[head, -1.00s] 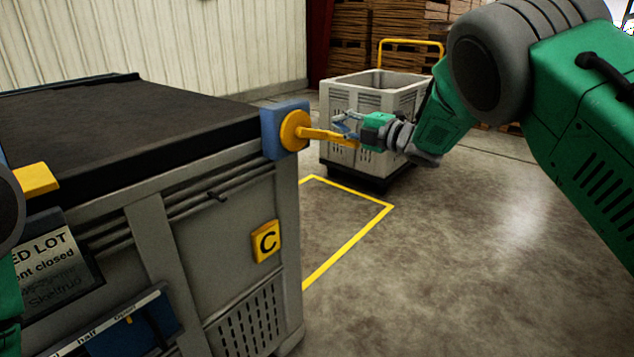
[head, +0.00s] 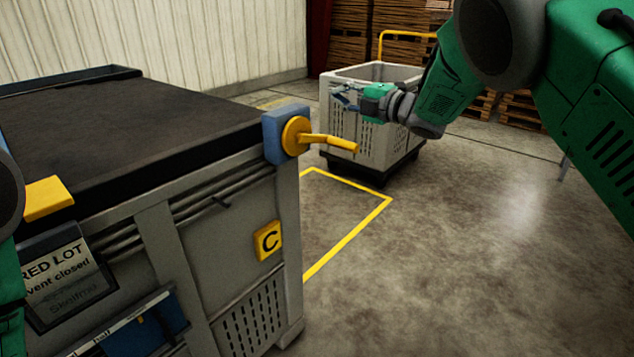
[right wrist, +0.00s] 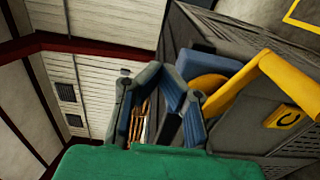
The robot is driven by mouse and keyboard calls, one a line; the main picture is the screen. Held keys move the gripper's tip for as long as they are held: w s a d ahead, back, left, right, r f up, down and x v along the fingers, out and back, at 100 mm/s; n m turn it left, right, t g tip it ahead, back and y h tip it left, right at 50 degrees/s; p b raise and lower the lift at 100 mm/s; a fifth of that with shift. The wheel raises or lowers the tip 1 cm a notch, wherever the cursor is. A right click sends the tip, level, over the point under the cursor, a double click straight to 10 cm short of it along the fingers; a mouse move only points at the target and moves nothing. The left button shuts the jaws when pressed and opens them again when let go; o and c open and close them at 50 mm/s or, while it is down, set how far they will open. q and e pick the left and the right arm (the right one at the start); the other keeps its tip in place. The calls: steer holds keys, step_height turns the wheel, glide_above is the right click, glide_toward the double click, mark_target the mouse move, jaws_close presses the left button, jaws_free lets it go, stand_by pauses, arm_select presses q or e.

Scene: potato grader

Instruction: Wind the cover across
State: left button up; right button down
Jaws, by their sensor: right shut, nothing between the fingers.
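A black cover (head: 130,120) lies over the top of the large grey bin in the head view. At the bin's near right corner a yellow crank handle (head: 335,143) sticks out from a round yellow hub (head: 297,136) on a blue mount (head: 272,140). The handle points right and slightly down. My right gripper (head: 343,98) is shut and empty, above and beyond the handle, apart from it. The right wrist view shows the fingers (right wrist: 165,105) left of the crank handle (right wrist: 270,72). My left gripper is out of view; only part of that arm shows.
The bin carries a yellow C plate (head: 268,241), a lot sign (head: 62,280) and a marked scale (head: 125,318). A light grey crate (head: 390,145) on a trolley stands behind my right gripper. Floor right of the yellow line (head: 350,235) is clear.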

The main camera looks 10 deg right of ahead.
steer(key=s+a+r+p, duration=0.2)
steer(key=s+a+r, duration=0.1)
steer(key=a+r, duration=0.1)
steer(key=shift+s+a+r, duration=0.2)
steer(key=shift+a+r, duration=0.1)
steer(key=shift+r, duration=0.1)
steer(key=c, duration=2)
jaws_free()
steer(key=shift+c, duration=0.2)
steer(key=o, duration=1.1)
steer(key=shift+d, duration=0.1)
steer(key=b+v, duration=0.2)
steer(key=v, duration=2.1)
steer(key=shift+f+b, duration=0.1)
steer(key=shift+b, duration=0.3)
